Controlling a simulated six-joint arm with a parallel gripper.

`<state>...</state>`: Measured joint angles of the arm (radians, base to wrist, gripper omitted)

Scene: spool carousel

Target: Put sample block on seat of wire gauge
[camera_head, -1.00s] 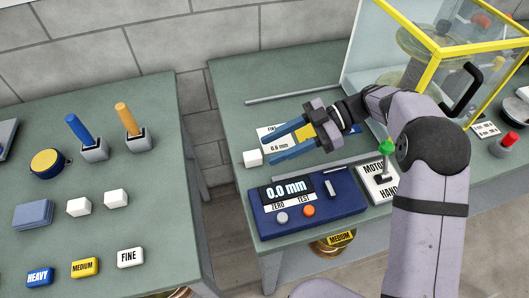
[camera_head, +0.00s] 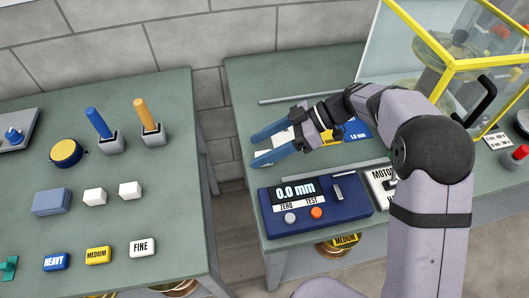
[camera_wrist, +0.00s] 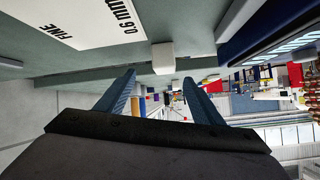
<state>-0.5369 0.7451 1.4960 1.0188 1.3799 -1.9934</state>
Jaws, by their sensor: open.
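A small white block (camera_head: 263,152) sits on the right table, seen between my fingertips in the head view. The wrist view shows it (camera_wrist: 163,58) just beyond the two fingers, roughly centred between them. My gripper (camera_head: 257,150) is open with blue fingers pointing left, low over the table; its fingers also show in the wrist view (camera_wrist: 158,80). No contact with the block is visible. The wire gauge (camera_head: 350,212) is a dark blue box reading 0.0 mm, in front of my gripper. A small metal piece is on its top right; I cannot tell whether it is the seat.
A printed card (camera_wrist: 75,22) lies beside the block. A metal rod (camera_head: 300,96) lies behind. A yellow-framed clear enclosure (camera_head: 432,40) stands at right.

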